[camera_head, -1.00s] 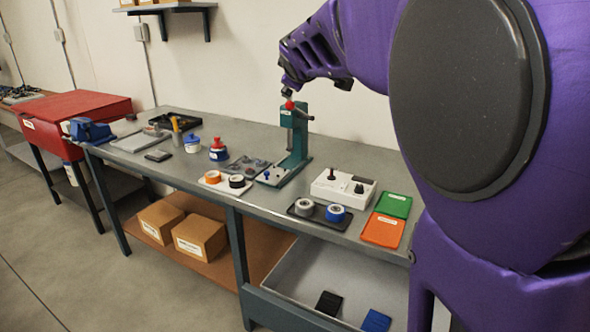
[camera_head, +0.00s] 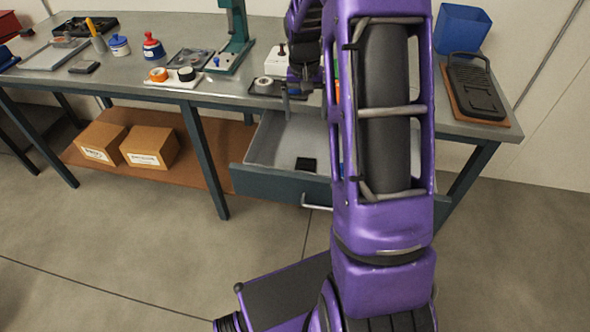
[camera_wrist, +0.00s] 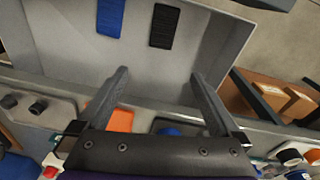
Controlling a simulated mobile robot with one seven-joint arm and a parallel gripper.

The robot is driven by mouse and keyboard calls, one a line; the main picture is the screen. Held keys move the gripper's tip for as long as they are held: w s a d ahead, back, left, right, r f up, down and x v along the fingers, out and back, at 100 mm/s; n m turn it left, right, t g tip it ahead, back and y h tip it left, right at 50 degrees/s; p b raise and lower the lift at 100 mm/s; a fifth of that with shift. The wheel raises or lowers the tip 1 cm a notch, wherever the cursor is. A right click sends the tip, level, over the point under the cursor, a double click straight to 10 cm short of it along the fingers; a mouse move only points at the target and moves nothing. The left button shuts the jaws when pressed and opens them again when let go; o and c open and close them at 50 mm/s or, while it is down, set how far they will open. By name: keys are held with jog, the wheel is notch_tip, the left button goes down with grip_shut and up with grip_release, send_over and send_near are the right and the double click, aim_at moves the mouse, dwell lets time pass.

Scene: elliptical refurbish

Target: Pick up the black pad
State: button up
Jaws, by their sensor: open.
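The black pad (camera_head: 306,164) lies flat in the open drawer (camera_head: 262,146) under the bench. In the wrist view the black pad (camera_wrist: 165,26) is a ribbed rectangle at the top, beside a blue pad (camera_wrist: 111,17) to its left, with a gap between them. My gripper (camera_wrist: 160,76) is open, with nothing between its fingers. The fingers point toward the drawer, and the black pad shows beyond their tips. In the head view my gripper (camera_head: 292,92) is by the bench's front edge, above and apart from the pad. My arm hides the right part of the drawer.
The drawer's walls surround the pads, and its floor is mostly bare. The bench top (camera_head: 225,98) above bears tape rolls (camera_head: 263,85), a green press (camera_head: 237,40) and bottles. An orange pad (camera_wrist: 122,120) lies on the bench close to my gripper. Cardboard boxes (camera_head: 150,147) stand on the lower shelf.

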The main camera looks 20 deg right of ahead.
jog(key=s+f+m, duration=0.1)
jog(key=s, duration=0.1)
send_over(305, 169)
jog(key=shift+g+y, duration=0.3)
jog(key=shift+y, duration=0.1)
jog(key=f, duration=0.6)
jog(key=f+b, duration=0.1)
jog(key=f, duration=0.5)
jog(key=shift+w+d+f, duration=0.1)
jog(key=shift+w+f, duration=0.1)
jog(key=shift+f, duration=0.05)
jog(key=shift+s+a+f, duration=0.1)
jog(key=shift+f, duration=1.25)
jog(key=shift+s+a+f, duration=0.1)
jog(key=shift+f, duration=1.2)
jog(key=c, duration=1.3)
